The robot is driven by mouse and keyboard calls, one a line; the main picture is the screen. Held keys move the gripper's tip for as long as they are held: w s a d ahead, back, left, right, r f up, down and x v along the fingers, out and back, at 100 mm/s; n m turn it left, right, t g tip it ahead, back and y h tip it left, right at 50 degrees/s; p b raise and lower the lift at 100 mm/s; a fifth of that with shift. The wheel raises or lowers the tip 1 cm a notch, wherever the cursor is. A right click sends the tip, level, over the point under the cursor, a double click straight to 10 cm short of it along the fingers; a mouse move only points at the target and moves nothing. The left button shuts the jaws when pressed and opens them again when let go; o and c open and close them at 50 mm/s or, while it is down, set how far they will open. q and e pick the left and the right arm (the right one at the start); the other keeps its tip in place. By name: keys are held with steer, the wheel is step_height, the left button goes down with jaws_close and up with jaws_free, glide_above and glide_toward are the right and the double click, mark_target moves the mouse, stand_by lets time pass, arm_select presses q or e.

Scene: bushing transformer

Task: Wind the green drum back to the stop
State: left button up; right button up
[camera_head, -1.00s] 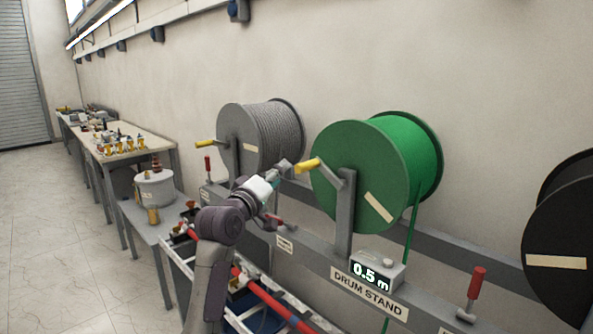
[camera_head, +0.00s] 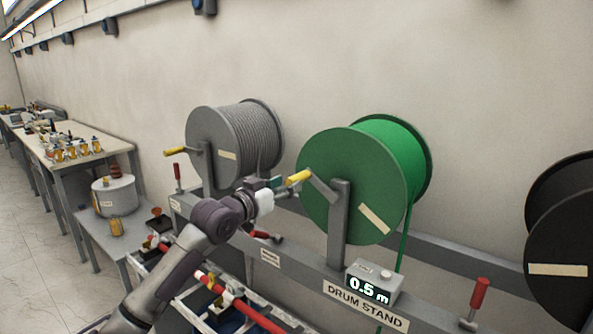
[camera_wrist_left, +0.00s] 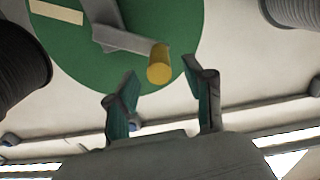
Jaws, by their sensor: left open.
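The green drum (camera_head: 352,190) stands on the drum stand (camera_head: 300,274), with a pale label on its face and green cable hanging from its right side. Its crank has a yellow handle (camera_head: 299,178) pointing left. The counter box (camera_head: 372,284) reads 0.5 m. My left gripper (camera_head: 281,184) is close to the yellow handle. In the left wrist view the two fingers (camera_wrist_left: 163,98) are apart, and the yellow handle (camera_wrist_left: 159,64) lies just beyond and between the fingertips. The green drum (camera_wrist_left: 165,22) fills the top there. My right gripper does not show.
A grey drum (camera_head: 232,143) with its own yellow handle stands at left, a black drum (camera_head: 560,240) at right. Red-handled levers (camera_head: 479,294) sit on the stand. A side table (camera_head: 110,222) holds a grey pot.

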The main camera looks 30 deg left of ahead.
mark_target(297, 179)
arm_select(q)
steer(key=w, duration=0.2)
steer(key=w+p, duration=0.1)
steer(key=w, duration=0.1)
steer(key=shift+w+d+r, duration=0.1)
steer(key=shift+d+r, duration=0.05)
steer(key=shift+d, duration=0.05)
steer(key=shift+w, duration=0.45)
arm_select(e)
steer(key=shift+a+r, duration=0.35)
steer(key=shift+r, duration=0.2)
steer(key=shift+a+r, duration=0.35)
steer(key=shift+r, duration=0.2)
arm_select(q)
jaws_close()
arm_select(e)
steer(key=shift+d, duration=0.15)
